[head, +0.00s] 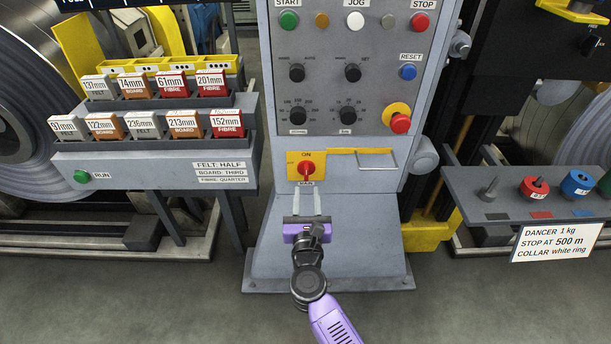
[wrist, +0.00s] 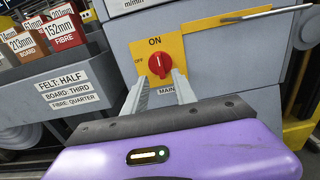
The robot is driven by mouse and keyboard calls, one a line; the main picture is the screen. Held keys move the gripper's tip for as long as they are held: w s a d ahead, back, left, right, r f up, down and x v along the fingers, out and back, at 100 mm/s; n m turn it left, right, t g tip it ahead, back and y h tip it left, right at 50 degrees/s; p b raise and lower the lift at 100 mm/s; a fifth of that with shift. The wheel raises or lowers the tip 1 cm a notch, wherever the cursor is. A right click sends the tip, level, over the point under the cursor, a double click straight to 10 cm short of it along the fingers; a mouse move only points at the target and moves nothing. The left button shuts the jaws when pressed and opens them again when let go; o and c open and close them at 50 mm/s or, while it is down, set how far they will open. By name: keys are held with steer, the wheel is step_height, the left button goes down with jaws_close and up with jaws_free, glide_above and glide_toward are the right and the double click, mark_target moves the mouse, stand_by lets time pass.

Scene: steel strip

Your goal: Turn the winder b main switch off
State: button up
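The main switch (head: 306,171) is a red rotary knob on a yellow plate, low on the grey control column. It also shows in the wrist view (wrist: 159,64), with ON above, OFF at the left and MAIN below. The knob stands upright, lined up with ON. My gripper (head: 304,193) is open and empty, facing the column just below the knob. In the wrist view its two fingertips (wrist: 161,80) stand left and right of the knob's lower end. I see no contact, and cannot tell how far short of the knob they are.
A thin handle (head: 376,158) sticks out right of the switch. Buttons and black knobs fill the panel above, with a red emergency button (head: 400,123). A rack of labelled boxes (head: 155,170) stands left, a shelf with collars (head: 500,203) right.

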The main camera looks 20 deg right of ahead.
mark_target(306, 176)
steer(key=b+x, duration=0.1)
steer(key=x, duration=0.6)
steer(key=shift+b, duration=0.4)
jaws_close()
